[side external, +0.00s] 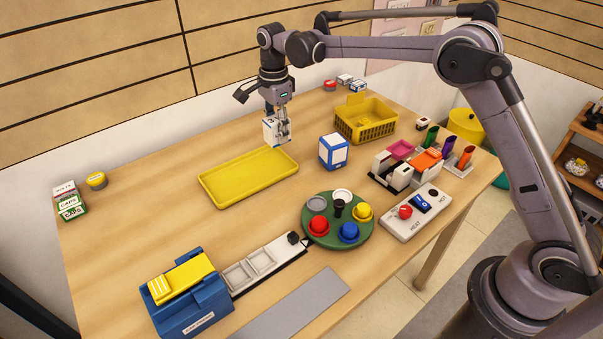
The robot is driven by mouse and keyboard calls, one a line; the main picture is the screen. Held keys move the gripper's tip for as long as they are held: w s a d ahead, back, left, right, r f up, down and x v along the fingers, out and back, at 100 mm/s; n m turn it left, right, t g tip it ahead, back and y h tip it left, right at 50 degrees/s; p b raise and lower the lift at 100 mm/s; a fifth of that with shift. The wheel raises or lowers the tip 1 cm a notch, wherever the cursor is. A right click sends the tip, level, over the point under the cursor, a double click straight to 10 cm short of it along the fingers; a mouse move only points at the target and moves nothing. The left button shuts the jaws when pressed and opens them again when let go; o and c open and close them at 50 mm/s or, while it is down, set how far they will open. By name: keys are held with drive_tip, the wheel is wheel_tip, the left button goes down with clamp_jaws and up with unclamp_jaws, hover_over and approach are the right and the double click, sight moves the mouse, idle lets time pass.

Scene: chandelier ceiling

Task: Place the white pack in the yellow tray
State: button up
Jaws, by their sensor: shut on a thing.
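The white pack (270,131) is a small upright white box with dark marking. My gripper (283,134) is shut on it, and its fingers hide part of the pack. The pack hangs near the far right corner of the yellow tray (222,201), seemingly above the table. I cannot tell the exact height or whether its base is over the tray's edge. The yellow tray is shallow, rectangular and empty, and lies flat on the wooden table.
A blue and white box (334,152) stands right of the tray. A yellow basket (365,120) is behind it. A green turntable (338,236) with coloured pieces sits in front.

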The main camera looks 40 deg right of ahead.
drive_tip(key=d, duration=0.3)
hover_over(249, 175)
drive_tip(key=shift+n, duration=0.3)
wheel_tip(249, 175, down, 7)
drive_tip(key=shift+s+r, duration=0.1)
drive_tip(key=shift+f, duration=2)
drive_tip(key=shift+f, duration=0.15)
drive_tip(key=o, duration=1.1)
drive_tip(key=shift+o, duration=0.2)
